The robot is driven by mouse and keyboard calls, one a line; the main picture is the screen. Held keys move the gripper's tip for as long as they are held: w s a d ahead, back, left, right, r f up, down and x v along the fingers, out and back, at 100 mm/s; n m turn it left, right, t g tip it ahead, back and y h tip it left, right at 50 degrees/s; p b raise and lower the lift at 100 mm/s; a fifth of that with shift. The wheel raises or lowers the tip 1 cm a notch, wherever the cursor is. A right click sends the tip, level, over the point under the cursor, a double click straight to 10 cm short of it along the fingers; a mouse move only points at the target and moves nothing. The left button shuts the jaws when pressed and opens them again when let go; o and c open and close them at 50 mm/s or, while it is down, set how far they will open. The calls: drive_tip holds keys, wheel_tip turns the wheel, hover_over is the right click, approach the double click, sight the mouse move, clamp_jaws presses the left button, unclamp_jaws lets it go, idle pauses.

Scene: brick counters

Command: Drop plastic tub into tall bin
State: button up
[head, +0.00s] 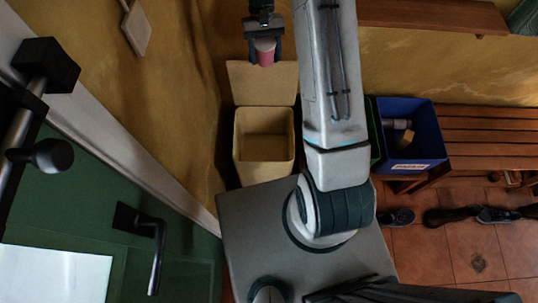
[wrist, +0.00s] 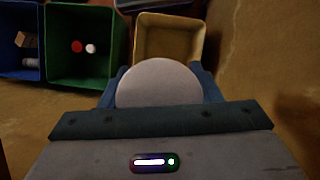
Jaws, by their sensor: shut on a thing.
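A pink plastic tub (head: 264,47) is held between the fingers of my gripper (head: 264,60), at the top of the head view. In the wrist view the tub (wrist: 158,84) shows as a pale round end between the blue-grey fingers. The tall bin (head: 264,173) is tan, with its lid (head: 262,82) swung open towards the wall. Its inside looks empty in the head view. The gripper and tub are beyond the bin's opening in the head view, near the raised lid. In the wrist view the bin (wrist: 170,31) is just past the tub, partly hidden by it.
A blue bin (head: 430,150) with a few items stands to the right, beside a green bin (head: 374,130) mostly hidden by my arm. A slatted wooden bench (head: 490,140) is further right, with shoes below. A green door (head: 85,205) is at the left.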

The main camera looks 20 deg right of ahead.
drive_tip(key=s+f+m+y+b, duration=0.1)
drive_tip(key=f+m+b, duration=0.3)
drive_tip(key=f+b, duration=1.5)
drive_tip(key=s+f+m+t+y+b, duration=0.1)
drive_tip(key=f+m+b, duration=0.3)
drive_tip(key=f+b, duration=1.5)
wheel_tip(320, 180, down, 4)
drive_tip(key=shift+s+a+r+y, duration=0.25)
drive_tip(key=shift+s+a+y, duration=0.2)
drive_tip(key=shift+s, duration=0.35)
drive_tip(key=o, duration=1)
drive_tip(key=p+v, duration=0.3)
drive_tip(key=v, duration=0.4)
drive_tip(key=shift+d+r, duration=0.2)
drive_tip(key=shift+r, duration=0.1)
